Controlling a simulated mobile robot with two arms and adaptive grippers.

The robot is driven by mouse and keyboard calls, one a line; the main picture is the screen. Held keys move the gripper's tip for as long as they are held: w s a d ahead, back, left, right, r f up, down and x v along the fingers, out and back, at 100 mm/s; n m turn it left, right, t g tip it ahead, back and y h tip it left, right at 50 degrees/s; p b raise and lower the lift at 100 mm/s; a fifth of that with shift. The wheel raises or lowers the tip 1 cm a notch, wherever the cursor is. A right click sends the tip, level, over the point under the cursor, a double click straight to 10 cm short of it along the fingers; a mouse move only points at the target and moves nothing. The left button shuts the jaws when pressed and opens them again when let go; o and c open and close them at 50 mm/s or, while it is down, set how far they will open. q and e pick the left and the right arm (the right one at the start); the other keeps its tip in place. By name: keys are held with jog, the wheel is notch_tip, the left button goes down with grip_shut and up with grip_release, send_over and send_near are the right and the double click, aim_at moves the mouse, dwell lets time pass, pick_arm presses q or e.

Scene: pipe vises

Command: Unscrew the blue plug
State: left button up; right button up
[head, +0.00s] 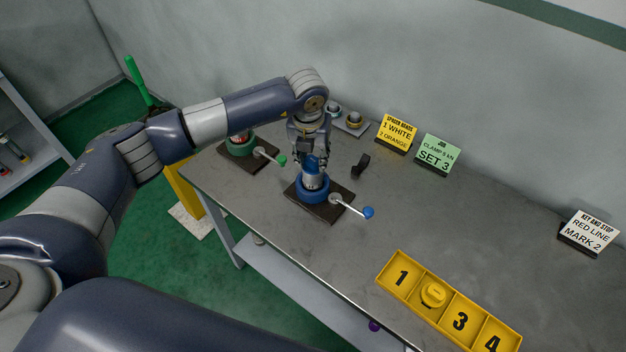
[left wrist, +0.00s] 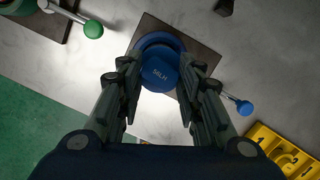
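The blue plug (head: 311,164) sits upright on top of a silver pipe (head: 313,181) held in the blue vise (head: 312,193). My right gripper is in no view.
A blue-knobbed handle (head: 368,212) sticks out from the vise. A green vise (head: 238,145) stands to the left. A yellow numbered tray (head: 384,279) holds a yellow piece (head: 433,293). A small black item (head: 361,165) and several signs stand behind.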

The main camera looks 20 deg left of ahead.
pick_arm(q)
jog(key=shift+c, duration=0.5)
jog(key=c, duration=0.6)
jog(key=shift+o, duration=0.2)
jog(key=shift+a+f+m+h+b, duration=0.1)
jog(key=shift+f+m+h+b, duration=0.15)
jog(key=shift+m+b, duration=0.9)
jog(key=shift+r+m+h+b, duration=0.2)
jog(key=shift+m+b, duration=0.25)
jog(key=shift+m, duration=0.6)
jog(key=shift+r+m, duration=0.1)
jog(key=shift+m, duration=0.2)
jog(key=shift+f+m+b, duration=0.25)
jog(key=shift+m+b, duration=0.55)
jog(key=shift+b, duration=0.05)
jog(key=shift+a+r+m+g+h+b, duration=0.1)
jog(key=shift+m+g+h+b, duration=0.4)
jog(key=shift+m, duration=0.6)
jog(key=shift+r+m, duration=0.15)
jog(key=shift+m, duration=0.35)
